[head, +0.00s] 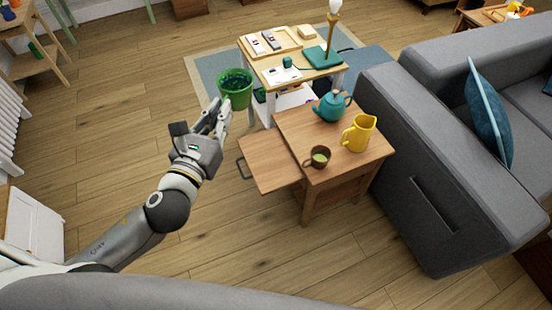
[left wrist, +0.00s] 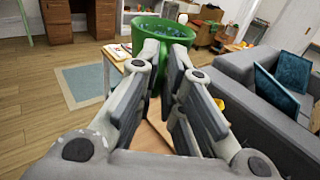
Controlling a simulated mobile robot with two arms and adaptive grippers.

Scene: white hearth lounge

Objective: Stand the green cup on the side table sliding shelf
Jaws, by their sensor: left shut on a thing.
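The green cup (head: 236,92) is upright in my left gripper (head: 221,117), above the floor, left of the side table. Its inside looks dark and speckled. The left wrist view also shows the green cup (left wrist: 150,48) between the fingertips (left wrist: 163,62), which are shut on its near side. The side table sliding shelf (head: 268,163) is pulled out to the left of the side table (head: 352,172), with a dark handle on its outer edge. The shelf is bare and lies nearer than the cup in the head view. My right gripper is not in view.
On the side table top stand a brown cup (head: 318,157) with green contents, a yellow pitcher (head: 359,133) and a teal teapot (head: 331,106). A grey sofa (head: 432,160) is close on the right. A desk with a lamp (head: 330,40) stands behind.

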